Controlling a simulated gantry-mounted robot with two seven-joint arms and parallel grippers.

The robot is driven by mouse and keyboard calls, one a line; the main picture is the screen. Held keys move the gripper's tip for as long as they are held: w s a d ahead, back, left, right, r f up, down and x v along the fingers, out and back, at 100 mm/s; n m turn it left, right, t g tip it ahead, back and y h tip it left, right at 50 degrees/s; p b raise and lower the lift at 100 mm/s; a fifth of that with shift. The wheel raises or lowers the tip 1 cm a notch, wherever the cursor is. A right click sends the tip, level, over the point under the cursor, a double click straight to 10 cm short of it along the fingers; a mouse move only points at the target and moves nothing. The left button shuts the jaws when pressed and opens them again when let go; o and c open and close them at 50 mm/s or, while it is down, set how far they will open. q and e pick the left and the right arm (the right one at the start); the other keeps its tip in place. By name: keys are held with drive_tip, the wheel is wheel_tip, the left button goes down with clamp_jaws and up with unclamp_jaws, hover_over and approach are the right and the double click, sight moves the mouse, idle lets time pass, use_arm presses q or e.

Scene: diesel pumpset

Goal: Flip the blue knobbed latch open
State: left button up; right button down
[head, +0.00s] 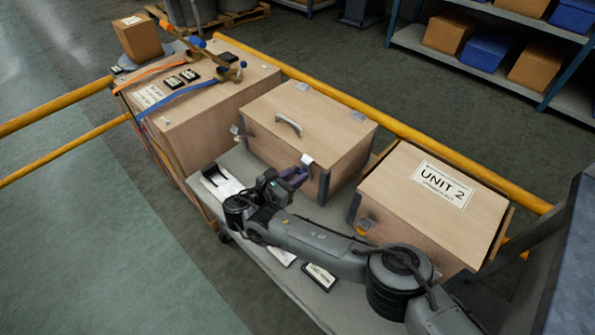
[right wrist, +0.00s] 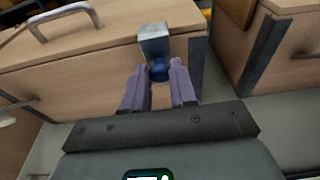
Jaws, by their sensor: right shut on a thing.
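The blue knobbed latch is a metal plate (right wrist: 154,38) with a blue knob (right wrist: 159,71) at its lower end, on the upper front edge of the middle wooden box (head: 318,128), near its right corner. The latch plate also shows in the head view (head: 306,159), where the knob is hidden by my fingers. My right gripper (right wrist: 157,75) has its purple fingers on both sides of the knob, shut on it. It also shows at the box front in the head view (head: 299,173). The box lid is down. My left gripper is not in view.
A lidded box marked UNIT 2 (head: 435,197) stands right of the middle box, with a narrow gap. A large crate (head: 195,110) with straps and fittings stands to the left. Yellow rails (head: 450,165) run behind. Dark-edged cards lie on the grey bench (head: 275,260).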

drive_tip(key=shift+s+a+f+t+h+b, duration=0.2)
drive_tip(key=shift+f+t+h+b, duration=0.35)
drive_tip(key=shift+b, duration=0.3)
drive_tip(key=shift+s+a+f+t+h+b, duration=0.15)
drive_tip(key=shift+a+f+t+h+b, duration=0.15)
drive_tip(key=shift+t+h+b, duration=0.5)
drive_tip(key=shift+s+a+f+t+h+b, duration=0.2)
drive_tip(key=shift+f+t+h+b, duration=0.25)
drive_tip(key=shift+b, duration=0.5)
drive_tip(key=c, duration=0.9)
unclamp_jaws()
drive_tip(key=shift+c, duration=0.2)
